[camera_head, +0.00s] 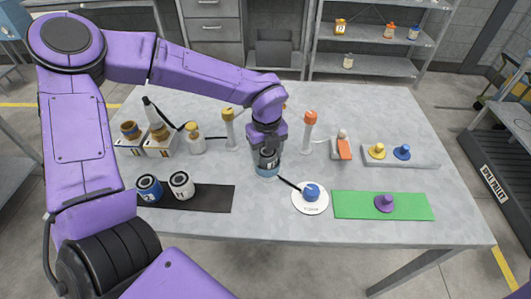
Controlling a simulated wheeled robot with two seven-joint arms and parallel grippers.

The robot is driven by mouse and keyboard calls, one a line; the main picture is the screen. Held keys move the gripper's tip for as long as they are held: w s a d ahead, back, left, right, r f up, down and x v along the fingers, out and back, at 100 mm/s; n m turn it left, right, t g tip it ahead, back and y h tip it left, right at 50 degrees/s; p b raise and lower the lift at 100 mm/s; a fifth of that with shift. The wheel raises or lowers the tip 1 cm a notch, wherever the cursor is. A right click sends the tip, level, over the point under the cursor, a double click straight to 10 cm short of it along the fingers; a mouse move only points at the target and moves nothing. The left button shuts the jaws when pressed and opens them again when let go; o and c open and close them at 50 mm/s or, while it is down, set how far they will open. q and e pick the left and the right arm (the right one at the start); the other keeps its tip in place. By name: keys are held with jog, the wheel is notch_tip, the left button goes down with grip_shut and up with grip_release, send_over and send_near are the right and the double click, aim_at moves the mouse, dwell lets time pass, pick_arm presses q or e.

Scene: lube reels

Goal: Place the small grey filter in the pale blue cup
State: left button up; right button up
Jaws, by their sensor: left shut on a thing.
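My left gripper (268,148) points down over the middle of the table, shut on the small grey filter (268,161). The filter is dark grey with a pale label, and my gripper hides its top. The pale blue cup (266,173) is directly below, and the filter's lower part appears inside or just behind its rim. I cannot tell whether the filter touches the cup's bottom. My right gripper is not in view.
A black mat (215,198) holds a blue filter (149,188) and a white filter (181,185). Right of the cup are a white round plate (311,203) with a blue knob, and a green mat (350,205) with a purple knob. Bottles and an orange-topped post (309,130) stand behind.

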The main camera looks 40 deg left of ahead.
pick_arm(q)
jog(key=o, duration=1)
jog(key=shift+s+f, duration=0.35)
jog(key=shift+f, duration=0.25)
jog(key=shift+c, duration=0.2)
jog(key=o, duration=0.3)
jog(key=shift+d+f, duration=0.1)
jog(key=shift+w+d+g, duration=0.1)
jog(key=shift+w+g, duration=0.05)
jog(key=shift+g, duration=0.15)
notch_tip(320, 180, up, 14)
jog(key=shift+w+a+f, duration=0.25)
